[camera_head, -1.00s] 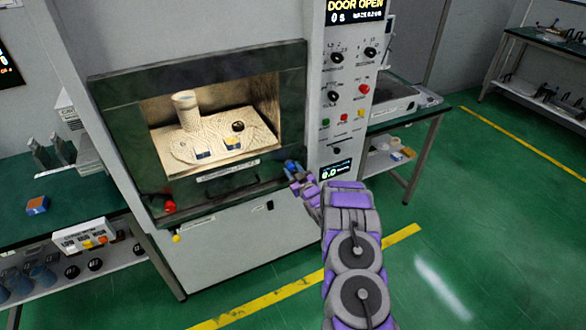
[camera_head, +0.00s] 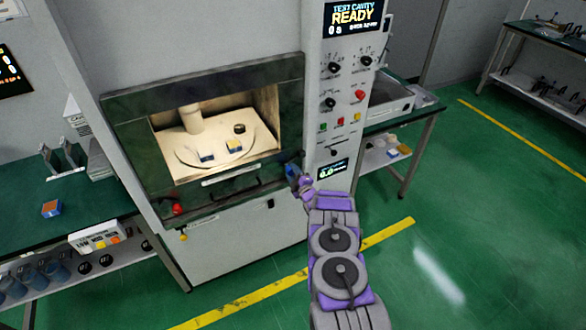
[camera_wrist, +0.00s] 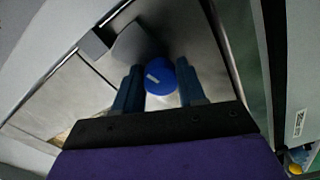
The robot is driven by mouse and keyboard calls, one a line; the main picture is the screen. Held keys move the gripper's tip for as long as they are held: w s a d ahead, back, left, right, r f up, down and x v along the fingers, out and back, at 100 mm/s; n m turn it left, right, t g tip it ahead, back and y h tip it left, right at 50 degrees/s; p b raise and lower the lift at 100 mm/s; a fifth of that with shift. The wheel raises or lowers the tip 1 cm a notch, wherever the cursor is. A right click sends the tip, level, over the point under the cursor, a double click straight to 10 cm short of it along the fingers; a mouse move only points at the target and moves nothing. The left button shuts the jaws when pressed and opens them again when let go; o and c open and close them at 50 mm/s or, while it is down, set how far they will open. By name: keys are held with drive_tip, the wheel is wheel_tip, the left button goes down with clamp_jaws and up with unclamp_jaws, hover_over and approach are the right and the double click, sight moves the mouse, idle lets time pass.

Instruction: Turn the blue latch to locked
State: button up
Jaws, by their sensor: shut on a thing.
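The blue latch (camera_head: 292,170) is at the lower right of the microwave cavity's frame, beside the control panel. In the wrist view its round blue knob (camera_wrist: 160,78) with a pale mark sits between my two dark fingers. My gripper (camera_head: 299,178) is at the latch and shut on it; in the wrist view my gripper (camera_wrist: 160,88) has one finger on each side of the knob. The display (camera_head: 353,17) above the panel reads "TEST CAVITY READY". The latch's exact angle is hard to tell in the head view.
Inside the lit cavity stand a pale cylinder (camera_head: 192,117) and small blocks (camera_head: 233,146). A red knob (camera_head: 177,208) is at the frame's lower left. Benches stand left (camera_head: 20,240) and right (camera_head: 420,104). The green floor (camera_head: 470,230) on the right is clear.

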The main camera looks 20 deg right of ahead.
drive_tip(key=shift+a+n+p, duration=0.1)
drive_tip(key=shift+n+p, duration=1.2)
drive_tip(key=shift+p, duration=0.15)
drive_tip(key=shift+f, duration=0.25)
drive_tip(key=o, duration=1.1)
drive_tip(key=shift+r, duration=0.1)
drive_tip(key=shift+c, duration=0.2)
drive_tip(key=shift+s+r+p, duration=0.1)
drive_tip(key=shift+s+p, duration=0.2)
drive_tip(key=shift+s, duration=0.3)
drive_tip(key=s+p, duration=0.3)
drive_tip(key=s, duration=1.3)
drive_tip(key=shift+d, duration=0.3)
